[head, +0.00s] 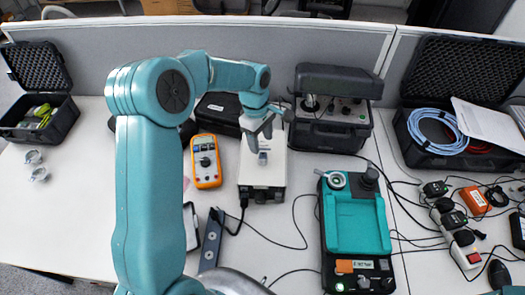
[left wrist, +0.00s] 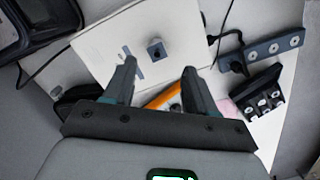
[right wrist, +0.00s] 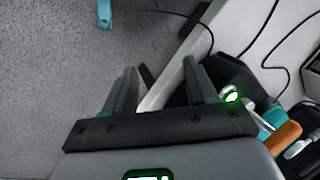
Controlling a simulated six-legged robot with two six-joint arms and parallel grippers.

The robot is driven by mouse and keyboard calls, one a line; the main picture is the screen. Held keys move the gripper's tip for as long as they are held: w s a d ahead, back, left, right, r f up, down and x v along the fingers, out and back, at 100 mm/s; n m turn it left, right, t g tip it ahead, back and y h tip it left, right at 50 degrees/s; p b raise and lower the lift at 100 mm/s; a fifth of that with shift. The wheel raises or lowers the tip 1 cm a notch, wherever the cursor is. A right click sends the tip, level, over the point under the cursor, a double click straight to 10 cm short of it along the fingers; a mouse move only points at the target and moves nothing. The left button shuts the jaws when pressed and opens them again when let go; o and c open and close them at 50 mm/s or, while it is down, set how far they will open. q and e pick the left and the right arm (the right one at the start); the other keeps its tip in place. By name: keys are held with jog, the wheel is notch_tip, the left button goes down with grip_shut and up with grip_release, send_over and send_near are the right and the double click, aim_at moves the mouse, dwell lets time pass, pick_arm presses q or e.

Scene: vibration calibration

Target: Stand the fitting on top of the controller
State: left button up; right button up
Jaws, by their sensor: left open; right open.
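The controller (head: 262,182) is a white box in the middle of the table. A small grey block (head: 263,158), which looks like the fitting, rests on its top, apart from my gripper. In the left wrist view the block (left wrist: 156,50) shows a dark round spot on one face, and the controller (left wrist: 105,45) fills the upper middle. My left gripper (head: 262,132) is open and empty above the controller, its fingers pointing towards the block. My right gripper (right wrist: 159,66) is open and empty over the floor beside a table edge; the head view does not show it.
An orange multimeter (head: 206,160) lies left of the controller, a grey power strip (head: 211,240) in front. A black case (head: 330,125) stands behind right, a teal device (head: 357,220) at right. Cables cross the table. Two small shiny metal pieces (head: 36,165) lie far left.

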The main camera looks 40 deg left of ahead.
pick_arm(q)
jog(key=r, duration=0.5)
jog(key=shift+w+a+r, duration=0.1)
jog(key=shift+a, duration=0.25)
